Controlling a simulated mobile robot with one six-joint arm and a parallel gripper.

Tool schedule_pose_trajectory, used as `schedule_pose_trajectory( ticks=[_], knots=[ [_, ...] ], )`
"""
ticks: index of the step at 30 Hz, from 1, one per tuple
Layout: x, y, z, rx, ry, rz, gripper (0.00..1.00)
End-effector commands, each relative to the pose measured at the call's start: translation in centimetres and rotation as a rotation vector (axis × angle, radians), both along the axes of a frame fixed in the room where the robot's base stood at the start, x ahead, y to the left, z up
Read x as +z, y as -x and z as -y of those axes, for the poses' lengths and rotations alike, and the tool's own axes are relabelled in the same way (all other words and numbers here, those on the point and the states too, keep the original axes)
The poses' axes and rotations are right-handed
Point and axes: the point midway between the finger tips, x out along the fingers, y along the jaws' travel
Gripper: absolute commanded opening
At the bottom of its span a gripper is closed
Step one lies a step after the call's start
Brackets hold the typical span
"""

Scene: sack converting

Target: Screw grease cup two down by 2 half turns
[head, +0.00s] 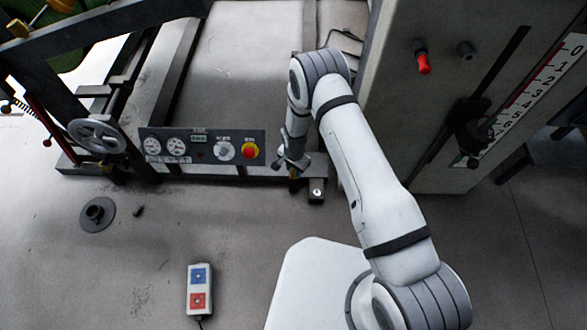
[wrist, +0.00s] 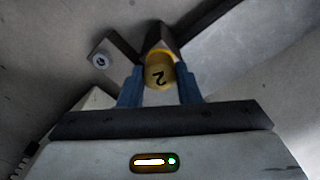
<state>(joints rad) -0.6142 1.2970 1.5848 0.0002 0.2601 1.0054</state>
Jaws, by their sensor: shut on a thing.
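Grease cup two is a yellow-brown round cap marked with a dark 2 (wrist: 159,76) in the wrist view, where the figure appears upside down. My gripper (wrist: 160,90) has its blue fingers on either side of the cup and is shut on it. In the head view my gripper (head: 293,172) is at the low frame rail, just right of the control panel, and the cup is mostly hidden there. The cup's seat and thread are hidden.
A control panel (head: 203,148) with gauges and a yellow-red button is left of my gripper. A bracket with a bolt (wrist: 101,61) is close by. A handwheel (head: 97,134) stands further left. A pendant (head: 199,289) lies on open floor. A tall cabinet (head: 440,140) rises at right.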

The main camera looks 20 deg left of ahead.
Motion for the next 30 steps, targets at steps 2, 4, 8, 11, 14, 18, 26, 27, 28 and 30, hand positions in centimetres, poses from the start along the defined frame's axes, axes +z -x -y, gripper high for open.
schedule_pose_trajectory(
  ticks=[2, 4, 8, 11, 14, 18, 26, 27, 28, 30],
  knots=[
    [0.0, 0.0, 0.0, -0.027, 0.000, 0.000, 0.07],
    [0.0, 0.0, 0.0, -0.038, 0.000, 0.000, 0.07],
    [0.0, 0.0, 0.0, -0.038, 0.000, 0.000, 0.07],
    [0.0, 0.0, 0.0, -0.037, 0.000, 0.000, 0.07],
    [0.0, 0.0, 0.0, -0.036, 0.000, 0.000, 0.37],
    [0.0, 0.0, 0.0, -0.035, 0.000, 0.000, 0.49],
    [0.1, 0.0, -0.1, -0.034, 0.000, 0.000, 0.52],
    [0.2, 0.0, -0.1, -0.034, 0.000, 0.000, 0.52],
    [0.5, 0.0, -0.1, -0.034, -0.001, 0.000, 0.52],
    [1.3, 0.0, -0.1, -0.034, -0.001, 0.001, 0.52]
  ],
)
